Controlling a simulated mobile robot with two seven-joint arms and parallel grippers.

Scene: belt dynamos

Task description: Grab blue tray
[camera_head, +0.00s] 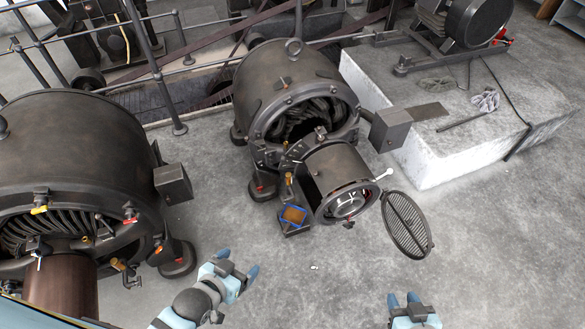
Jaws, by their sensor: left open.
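A small blue tray (284,220) with a brown inside sits tilted on a dark box-like ledge at the foot of the middle dynamo, left of its round front housing. My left gripper (238,263) is open and empty, over the floor below and to the left of the tray, clearly apart from it. My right gripper (402,299) is at the bottom edge, to the right of the tray and farther from it. Its fingertips stand apart with nothing seen between them.
The middle dynamo (285,85) stands behind the tray. A round dark grille (407,224) stands at its right. Another dynamo (80,150) fills the left side. A pale concrete plinth (440,165) lies at right. Bare floor (320,285) separates the grippers from the tray.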

